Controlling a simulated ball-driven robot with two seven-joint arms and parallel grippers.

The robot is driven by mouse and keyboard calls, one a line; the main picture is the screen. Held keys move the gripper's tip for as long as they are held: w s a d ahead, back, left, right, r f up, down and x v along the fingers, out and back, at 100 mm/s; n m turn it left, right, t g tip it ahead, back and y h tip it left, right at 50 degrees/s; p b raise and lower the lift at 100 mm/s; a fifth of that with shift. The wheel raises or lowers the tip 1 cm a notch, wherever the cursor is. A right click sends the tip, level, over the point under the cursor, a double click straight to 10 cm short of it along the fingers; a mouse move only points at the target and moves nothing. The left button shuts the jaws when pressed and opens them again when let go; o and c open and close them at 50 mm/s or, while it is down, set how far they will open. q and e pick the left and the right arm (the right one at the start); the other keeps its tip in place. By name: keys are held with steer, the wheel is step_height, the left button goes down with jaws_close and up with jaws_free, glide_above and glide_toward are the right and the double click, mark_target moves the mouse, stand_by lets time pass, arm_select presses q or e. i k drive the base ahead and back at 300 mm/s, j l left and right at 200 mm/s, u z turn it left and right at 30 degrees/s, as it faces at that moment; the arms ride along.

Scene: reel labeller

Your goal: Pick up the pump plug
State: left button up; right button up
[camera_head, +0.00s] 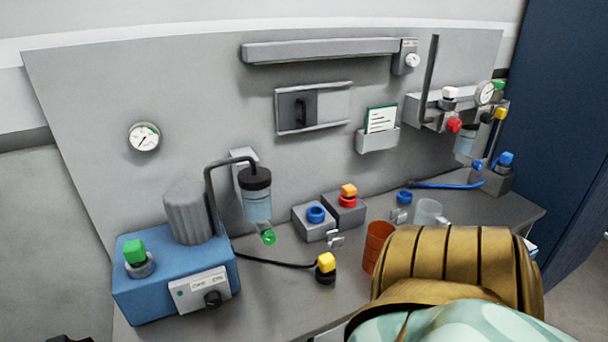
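A plug with a yellow top and black body (326,268) stands upright on the grey bench, right of the blue pump unit (140,297). A black cable (275,261) runs from the pump unit's side to this plug, which I take as the pump plug. The pump unit has a ribbed grey motor (190,212), a green-topped part (135,252) and a front panel with a black knob (212,299). Neither gripper can be made out in the head view. Nothing is seen touching the plug.
Two grey sockets stand behind the plug, one with a blue ring (316,214), one with an orange-and-red plug (348,195). An orange cup (376,246) and a clear mug (428,213) stand to the right. A jar (257,196) hangs behind. The front right of the bench is hidden.

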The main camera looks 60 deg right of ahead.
mark_target(326, 261)
steer(key=z, duration=2.15)
